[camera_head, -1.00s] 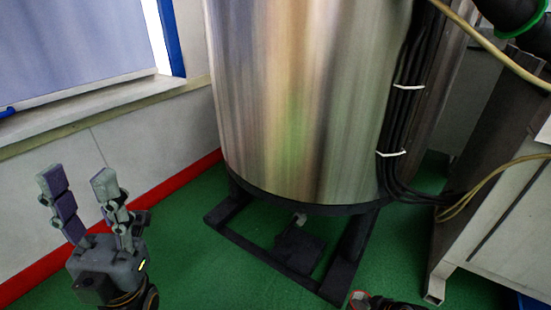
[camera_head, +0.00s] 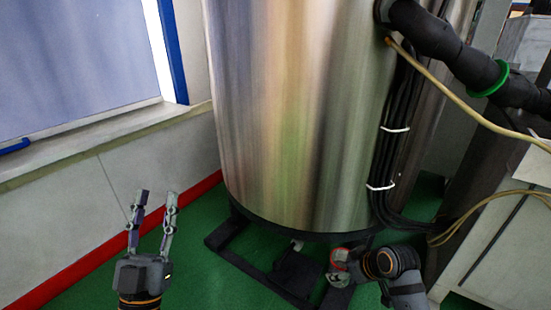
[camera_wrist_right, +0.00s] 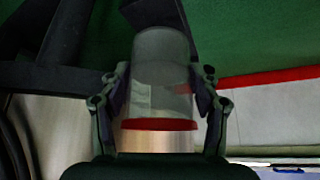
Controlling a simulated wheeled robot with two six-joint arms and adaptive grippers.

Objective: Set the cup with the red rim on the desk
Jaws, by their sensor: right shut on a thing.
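The clear cup with the red rim (camera_wrist_right: 160,90) is between the fingers of my right gripper (camera_wrist_right: 158,78) in the right wrist view. The fingers press on its sides, and the red rim is on the side nearer the wrist. In the head view the cup (camera_head: 339,257) shows as a small red ring at my right gripper (camera_head: 343,268), in front of the tank's base and clear of any desk. My left gripper (camera_head: 156,196) is open and empty at the lower left. I cannot make out a desk surface for certain.
A large shiny metal tank (camera_head: 300,110) on a black frame (camera_head: 225,235) fills the middle. Black cables (camera_head: 385,160) and a thick black hose (camera_head: 435,40) run on its right. A pale cabinet-like unit (camera_head: 490,235) stands at the right. Green floor (camera_head: 205,285) is open at the lower left.

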